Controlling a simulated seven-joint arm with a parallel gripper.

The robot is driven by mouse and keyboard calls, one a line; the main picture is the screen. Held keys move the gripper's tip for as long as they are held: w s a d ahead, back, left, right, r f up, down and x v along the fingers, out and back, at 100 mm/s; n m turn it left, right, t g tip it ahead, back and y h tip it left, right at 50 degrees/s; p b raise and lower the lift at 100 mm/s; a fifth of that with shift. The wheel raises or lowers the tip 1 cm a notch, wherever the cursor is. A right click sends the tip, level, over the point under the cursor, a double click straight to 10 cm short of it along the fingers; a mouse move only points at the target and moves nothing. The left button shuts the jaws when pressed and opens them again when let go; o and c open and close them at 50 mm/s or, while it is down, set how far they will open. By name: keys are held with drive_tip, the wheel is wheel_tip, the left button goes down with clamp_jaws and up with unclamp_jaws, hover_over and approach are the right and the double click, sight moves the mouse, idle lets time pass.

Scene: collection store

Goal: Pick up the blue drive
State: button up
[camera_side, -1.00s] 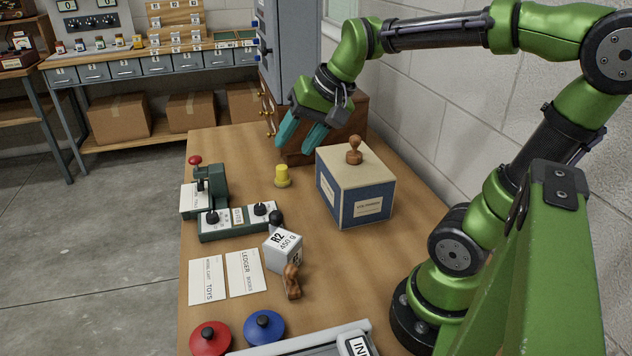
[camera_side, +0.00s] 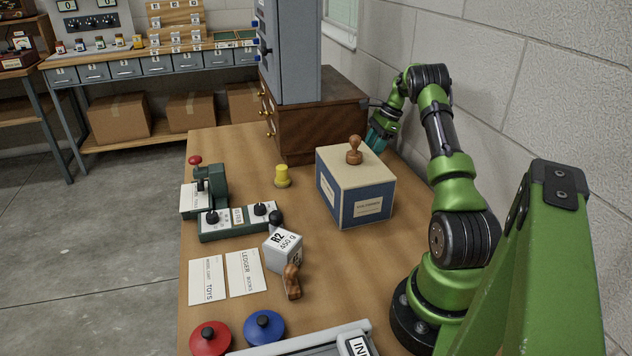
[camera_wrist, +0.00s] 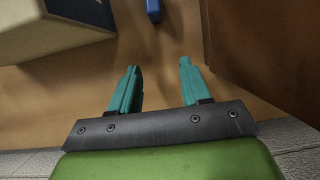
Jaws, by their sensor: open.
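In the wrist view a small blue object (camera_wrist: 153,10), which looks like the blue drive, lies on the table at the top edge, partly cut off. It lies ahead of my gripper's teal fingertips (camera_wrist: 159,66), with bare wood between. My gripper is open and nothing shows between its fingers. In the side view my gripper (camera_side: 379,138) is low behind the blue and cream box, between it and the wooden cabinet. Its fingertips are partly hidden by the box. I do not see the drive in the side view.
The blue and cream box (camera_side: 347,198) bears a wooden stamp (camera_side: 355,150). The brown cabinet (camera_side: 310,130) stands close on the gripper's other side, leaving a narrow gap. A yellow knob (camera_side: 283,177) stands left of the box. Blue (camera_side: 263,327) and red knobs (camera_side: 210,338) are in front.

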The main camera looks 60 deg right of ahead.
drive_tip(key=shift+s+d+f+m, duration=0.2)
drive_tip(key=shift+s+d+f, duration=0.2)
drive_tip(key=shift+f, duration=0.15)
drive_tip(key=shift+s+d+f+m, duration=0.2)
drive_tip(key=shift+s+d+f, duration=0.15)
drive_tip(key=shift+f, duration=0.2)
drive_tip(key=w+a, duration=0.5)
drive_tip(key=shift+w, duration=0.3)
drive_tip(key=shift+w+a+f, duration=0.3)
drive_tip(key=shift+w+a, duration=0.5)
drive_tip(key=shift+w, duration=0.1)
drive_tip(key=shift+w+a+f, duration=0.3)
drive_tip(key=shift+w+a, duration=0.45)
drive_tip(key=shift+w, duration=0.15)
clamp_jaws()
